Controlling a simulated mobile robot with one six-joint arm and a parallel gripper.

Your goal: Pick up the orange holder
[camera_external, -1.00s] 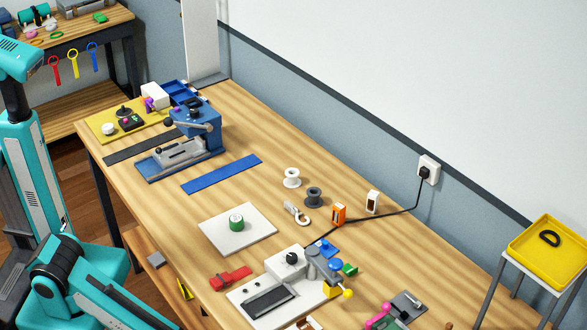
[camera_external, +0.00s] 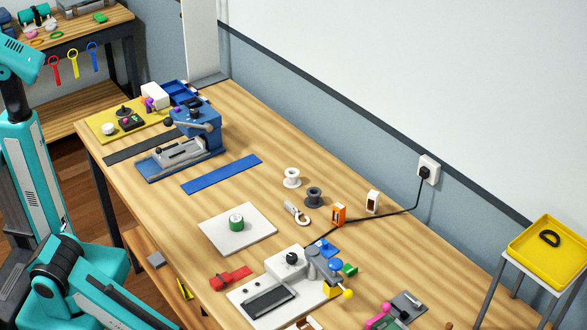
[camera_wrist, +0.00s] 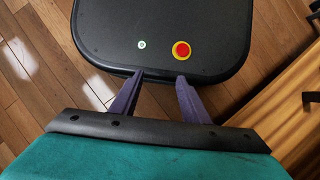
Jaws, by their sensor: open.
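The orange holder (camera_external: 339,214) stands upright on the wooden workbench, right of the middle in the external view, with a black cable running close by it. A white holder of similar shape (camera_external: 373,201) stands just to its right and farther back. My gripper (camera_wrist: 157,80) shows in the wrist view with its two dark purple fingers apart and nothing between them. It is over a black rounded surface of my own base, away from the holder. The orange holder is not in the wrist view, and the fingers are not visible in the external view.
A white spool (camera_external: 292,177), a grey spool (camera_external: 314,196) and a metal clip (camera_external: 297,213) lie left of the holder. A white machine (camera_external: 277,291) stands in front. A blue press (camera_external: 190,145) is farther left. A yellow tray (camera_external: 545,270) stands right of the bench.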

